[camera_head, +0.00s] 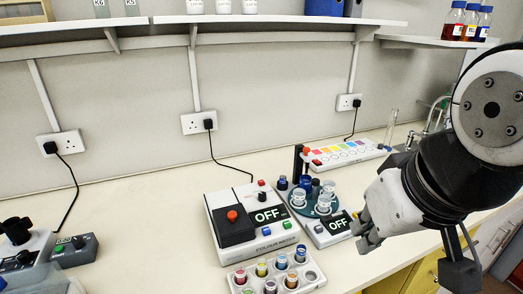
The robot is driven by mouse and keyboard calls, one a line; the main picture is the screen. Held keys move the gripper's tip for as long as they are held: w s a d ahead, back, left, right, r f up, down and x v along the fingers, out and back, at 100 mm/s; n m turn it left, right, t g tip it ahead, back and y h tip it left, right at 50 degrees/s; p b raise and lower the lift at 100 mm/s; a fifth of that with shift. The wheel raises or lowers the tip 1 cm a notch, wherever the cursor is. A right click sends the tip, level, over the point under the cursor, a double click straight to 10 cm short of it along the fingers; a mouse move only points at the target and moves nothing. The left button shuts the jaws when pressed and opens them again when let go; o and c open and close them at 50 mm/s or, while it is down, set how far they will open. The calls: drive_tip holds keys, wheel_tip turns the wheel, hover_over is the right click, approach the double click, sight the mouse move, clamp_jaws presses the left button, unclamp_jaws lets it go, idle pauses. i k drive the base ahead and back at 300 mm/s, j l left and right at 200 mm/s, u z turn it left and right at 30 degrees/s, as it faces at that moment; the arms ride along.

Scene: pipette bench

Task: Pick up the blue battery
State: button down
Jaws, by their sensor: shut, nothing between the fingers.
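No object is clearly recognisable as a battery. A white rack (314,284) at the bottom centre holds several small cylinders with coloured bands. One blue-banded cylinder (282,262) stands in its back row and may be the blue battery; it is too small to be sure. My gripper (361,234) comes in from the right, shut and empty. It is beside the right edge of a small white device with an OFF display (337,224), above and to the right of the rack. I cannot tell whether it touches the device.
A colourimeter box (229,209) with an OFF display stands left of a round turntable (313,209) carrying clear vessels. A colour-strip panel (345,153) lies behind. Dark-knobbed devices (74,250) stand at far left. The bench between them is clear. Shelves (275,20) hang above.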

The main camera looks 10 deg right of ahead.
sight(283, 178)
drive_tip(key=i+l+u, duration=0.25)
drive_tip(key=l+u, duration=0.3)
drive_tip(key=l, duration=0.15)
drive_tip(key=i+l+u, duration=0.1)
drive_tip(key=l+u, duration=0.15)
drive_tip(key=l, duration=0.15)
